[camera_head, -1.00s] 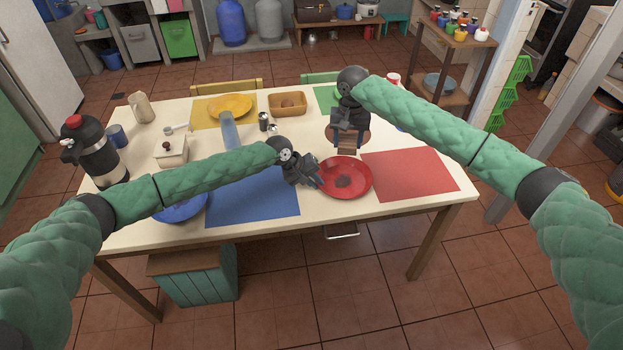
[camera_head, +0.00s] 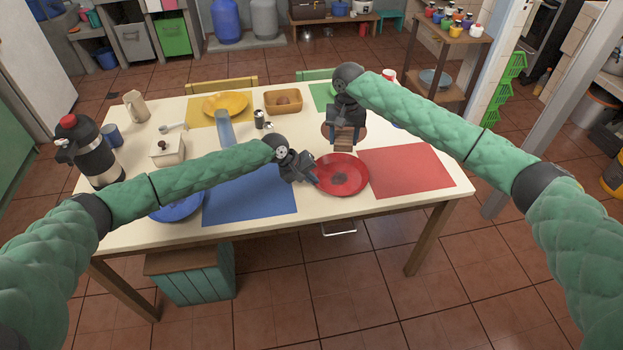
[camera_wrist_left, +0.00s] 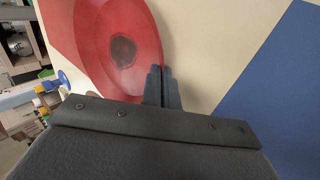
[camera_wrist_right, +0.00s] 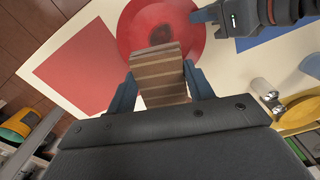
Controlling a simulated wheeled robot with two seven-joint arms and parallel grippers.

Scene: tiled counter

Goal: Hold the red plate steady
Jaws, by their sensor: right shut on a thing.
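The red plate (camera_head: 350,188) lies on the table with a dark patch in its middle. It also shows in the left wrist view (camera_wrist_left: 95,35) and the right wrist view (camera_wrist_right: 190,22). My left gripper (camera_head: 312,181) is at the plate's left rim. In the left wrist view its fingers (camera_wrist_left: 163,88) are together at the rim; contact is hard to tell. My right gripper (camera_wrist_right: 158,85) is shut on a striped wooden piece (camera_wrist_right: 158,65), held at the plate's far side. In the head view the wooden piece (camera_head: 343,148) is partly hidden by the gripper.
A red mat (camera_head: 410,170) lies right of the plate, a blue mat (camera_head: 250,200) left. A blue plate (camera_head: 178,208), yellow plate (camera_head: 225,103), basket (camera_head: 283,101), white lidded box (camera_head: 167,151) and dark flask (camera_head: 92,150) stand around the table.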

